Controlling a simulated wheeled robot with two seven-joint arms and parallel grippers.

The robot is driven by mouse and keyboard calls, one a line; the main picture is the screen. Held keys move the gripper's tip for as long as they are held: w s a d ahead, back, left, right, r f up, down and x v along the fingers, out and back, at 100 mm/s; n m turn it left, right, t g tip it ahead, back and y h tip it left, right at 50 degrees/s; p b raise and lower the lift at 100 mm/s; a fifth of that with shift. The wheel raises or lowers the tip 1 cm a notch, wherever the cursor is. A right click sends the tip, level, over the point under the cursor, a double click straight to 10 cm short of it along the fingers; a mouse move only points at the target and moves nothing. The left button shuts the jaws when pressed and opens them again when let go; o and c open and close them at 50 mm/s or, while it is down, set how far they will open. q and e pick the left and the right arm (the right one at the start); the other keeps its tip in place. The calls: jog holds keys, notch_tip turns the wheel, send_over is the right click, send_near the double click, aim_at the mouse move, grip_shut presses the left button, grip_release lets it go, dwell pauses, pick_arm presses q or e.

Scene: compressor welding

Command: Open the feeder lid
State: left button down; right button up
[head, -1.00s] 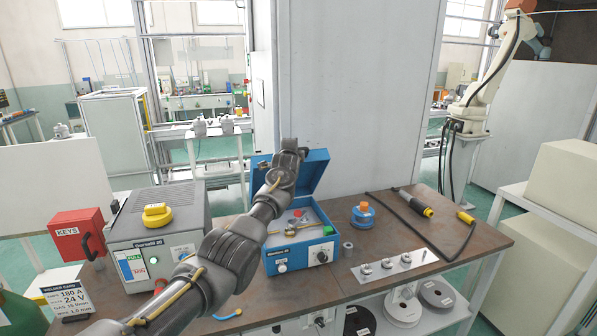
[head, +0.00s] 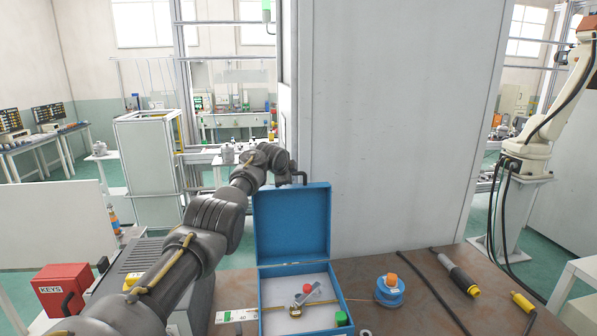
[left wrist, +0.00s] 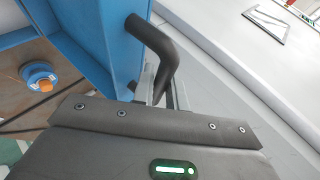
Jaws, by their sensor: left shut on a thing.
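The feeder (head: 263,312) is an open blue box on the brown bench. Its blue lid (head: 292,225) stands raised at the back, roughly upright, with the inside facing me. A dark bent handle (head: 303,177) sticks up at the lid's top edge. My left gripper (head: 290,177) is at that edge, behind the lid. In the left wrist view the gripper (left wrist: 157,92) is shut on the dark handle (left wrist: 158,48), beside the blue lid (left wrist: 84,45); the fingertips are partly hidden. My right gripper is not in view.
Inside the box are a green-capped part (head: 341,318) and small metal pieces. A blue spool with an orange top (head: 390,290) stands to the right, near a torch with a cable (head: 456,273). A grey panel (head: 390,120) rises close behind the lid. A red key box (head: 64,290) is at left.

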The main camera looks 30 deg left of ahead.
pick_arm(q)
jog(key=shift+w+f, duration=0.1)
jog(key=shift+w, duration=0.1)
jog(key=shift+w+a, duration=0.1)
jog(key=shift+w, duration=0.05)
jog(key=shift+f, duration=0.1)
jog(key=c, duration=1.4)
grip_release()
jog(key=shift+a, duration=0.1)
